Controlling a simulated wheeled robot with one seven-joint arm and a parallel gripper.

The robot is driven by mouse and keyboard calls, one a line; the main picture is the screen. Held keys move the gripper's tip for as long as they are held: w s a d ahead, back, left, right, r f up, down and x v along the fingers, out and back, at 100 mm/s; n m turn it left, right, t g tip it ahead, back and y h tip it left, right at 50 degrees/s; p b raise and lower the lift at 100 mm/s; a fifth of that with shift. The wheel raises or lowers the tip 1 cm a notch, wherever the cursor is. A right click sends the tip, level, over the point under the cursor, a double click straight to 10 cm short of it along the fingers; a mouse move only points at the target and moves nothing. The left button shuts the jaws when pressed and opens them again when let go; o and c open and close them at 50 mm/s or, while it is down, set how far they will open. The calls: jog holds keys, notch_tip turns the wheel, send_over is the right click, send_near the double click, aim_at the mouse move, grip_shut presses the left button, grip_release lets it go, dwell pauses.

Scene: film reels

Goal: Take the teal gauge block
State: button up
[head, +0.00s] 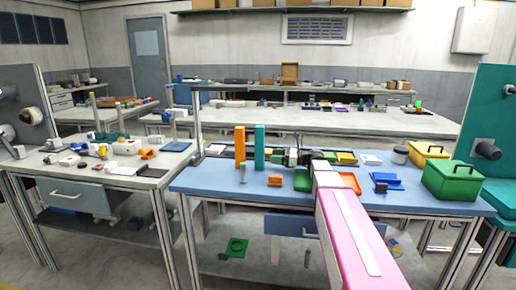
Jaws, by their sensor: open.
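The teal gauge block (260,147) is a tall, narrow block standing upright on the blue-topped table (222,183). A similar tall orange block (239,147) stands upright just left of it, with a narrow gap between them. My gripper (274,156) is at the end of my pink arm, just right of the teal block and pointing left towards it. It is open. The fingertips are small and dark here, and I cannot tell whether they touch the block or reach around it.
A small grey block (243,174) and a low orange piece (275,180) sit in front of the tall blocks. A green lidded box (452,182), a yellow box (428,157) and a blue piece (386,181) are at the right. The table's front left is clear.

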aim_at(260, 154)
jog(key=shift+w+a+r, duration=0.1)
jog(key=shift+w+a, duration=0.1)
jog(key=shift+a, duration=1)
jog(key=shift+w+a+r, duration=0.1)
jog(key=shift+w+a, duration=0.15)
jog(key=shift+a, duration=1)
jog(key=shift+w+a+r, duration=0.1)
jog(key=shift+w+a, duration=0.1)
jog(key=shift+a, duration=1)
jog(key=c, duration=1.1)
